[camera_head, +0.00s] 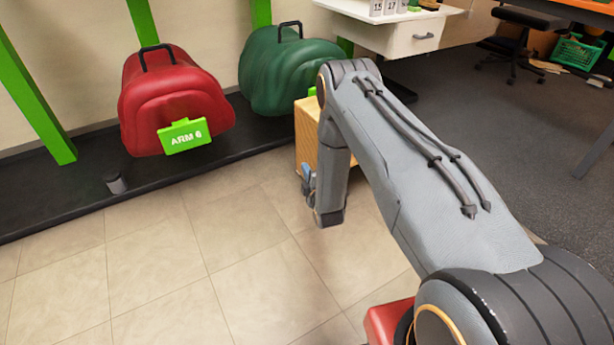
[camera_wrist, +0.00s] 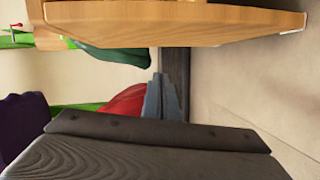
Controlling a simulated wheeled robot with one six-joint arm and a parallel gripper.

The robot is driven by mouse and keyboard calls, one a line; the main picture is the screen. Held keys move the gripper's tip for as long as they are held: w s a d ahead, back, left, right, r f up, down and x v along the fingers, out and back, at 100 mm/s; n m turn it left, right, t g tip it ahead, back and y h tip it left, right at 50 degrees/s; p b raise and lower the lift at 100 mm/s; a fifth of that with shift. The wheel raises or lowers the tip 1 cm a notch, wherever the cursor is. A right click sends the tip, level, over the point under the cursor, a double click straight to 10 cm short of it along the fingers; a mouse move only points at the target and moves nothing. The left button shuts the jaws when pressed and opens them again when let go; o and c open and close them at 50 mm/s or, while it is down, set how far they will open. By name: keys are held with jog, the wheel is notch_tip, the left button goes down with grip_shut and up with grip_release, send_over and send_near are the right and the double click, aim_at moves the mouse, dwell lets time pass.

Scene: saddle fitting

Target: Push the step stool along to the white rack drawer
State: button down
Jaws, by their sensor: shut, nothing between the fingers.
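The step stool (camera_head: 306,132) is a light wooden box shape, partly hidden behind my arm in the head view. In the wrist view its wooden side (camera_wrist: 180,25) spans the top of the picture. The white rack drawer (camera_head: 408,40) with a grey handle is at the top of the head view, beyond the stool. My gripper (camera_head: 308,182) is low over the tiles, at the near side of the stool. Its blue-grey fingers also show in the wrist view (camera_wrist: 160,98), shut and empty, with a visible gap to the stool's side in that picture.
A red saddle (camera_head: 172,95) with a green tag and a green saddle (camera_head: 282,70) stand along the wall by a black floor strip (camera_head: 65,205). Tiled floor (camera_head: 150,270) is open at the left. A desk chair (camera_head: 520,40) and green basket (camera_head: 577,52) are at the top right.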

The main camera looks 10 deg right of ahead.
notch_tip(320, 180, down, 7)
jog(key=s+n+t+b, duration=0.1)
jog(key=n+t+b, duration=0.1)
jog(key=b, duration=0.1)
jog(key=w+d+b, duration=0.3)
jog(key=w+b, duration=0.4)
jog(key=w, duration=0.4)
jog(key=shift+r, duration=0.15)
jog(key=shift+d, duration=0.1)
